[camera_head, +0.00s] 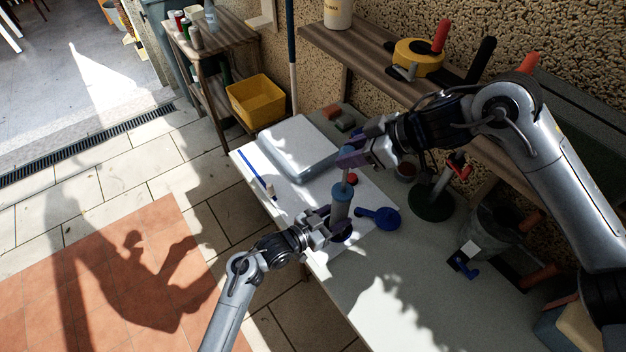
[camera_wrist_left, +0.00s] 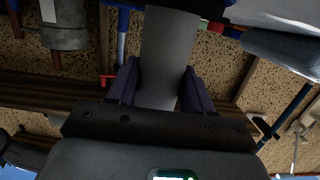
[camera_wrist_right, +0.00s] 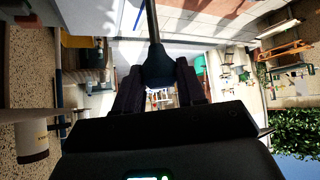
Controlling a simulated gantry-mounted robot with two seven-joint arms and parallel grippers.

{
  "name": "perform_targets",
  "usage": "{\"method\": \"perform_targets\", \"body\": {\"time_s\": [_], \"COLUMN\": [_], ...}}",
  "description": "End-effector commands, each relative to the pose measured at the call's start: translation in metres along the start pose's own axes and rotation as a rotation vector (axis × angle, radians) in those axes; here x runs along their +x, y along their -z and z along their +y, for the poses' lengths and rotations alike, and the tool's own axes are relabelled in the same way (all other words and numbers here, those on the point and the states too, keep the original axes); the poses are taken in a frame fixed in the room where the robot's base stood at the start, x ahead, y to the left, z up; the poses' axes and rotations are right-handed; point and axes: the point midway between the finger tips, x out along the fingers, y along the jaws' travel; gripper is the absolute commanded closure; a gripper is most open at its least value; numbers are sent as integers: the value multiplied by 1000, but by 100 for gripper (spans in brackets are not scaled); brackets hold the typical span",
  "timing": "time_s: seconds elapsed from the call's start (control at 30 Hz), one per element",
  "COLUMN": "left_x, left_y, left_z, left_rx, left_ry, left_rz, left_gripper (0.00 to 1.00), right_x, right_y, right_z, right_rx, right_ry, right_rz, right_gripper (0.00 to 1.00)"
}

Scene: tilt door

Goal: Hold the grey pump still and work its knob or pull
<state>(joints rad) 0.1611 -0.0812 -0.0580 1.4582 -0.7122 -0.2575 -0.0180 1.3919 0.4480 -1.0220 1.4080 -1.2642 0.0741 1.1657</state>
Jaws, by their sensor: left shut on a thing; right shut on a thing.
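The grey pump (camera_head: 341,207) stands about upright on the white board on the bench, with a blue collar at its top and a thin rod (camera_head: 345,176) rising from it. My left gripper (camera_head: 328,222) is shut around the lower part of the pump's body; the grey body also shows between the fingers in the left wrist view (camera_wrist_left: 165,62). My right gripper (camera_head: 347,156) is above the pump, shut on the pump's knob at the rod's top. In the right wrist view the dark knob (camera_wrist_right: 157,68) sits between the fingers with the rod running away from it.
A blue round-ended tool (camera_head: 381,217) lies right of the pump. A grey case (camera_head: 290,148) is behind it, near a blue pen (camera_head: 252,172). A green-based stand (camera_head: 432,203) and a grey bucket (camera_head: 490,240) are to the right. The front bench surface is clear.

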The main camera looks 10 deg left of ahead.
Motion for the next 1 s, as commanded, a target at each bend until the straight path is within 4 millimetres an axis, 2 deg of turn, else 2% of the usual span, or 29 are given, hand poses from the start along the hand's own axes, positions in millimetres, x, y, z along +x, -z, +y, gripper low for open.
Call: {"method": "perform_targets", "body": {"time_s": [0.7,1.0], "left_x": [0,0], "left_y": [-4,-3], "left_z": [1,1], "left_rx": [-1,-1], "left_ry": [-1,-1], "left_rz": [-7,-6], "left_gripper": [79,79], "right_x": [47,61], "right_y": [-50,-65], "right_z": [-1,-1], "right_rx": [2,1], "right_ry": [3,2], "right_rz": [-7,-7], "right_gripper": [87,87]}}
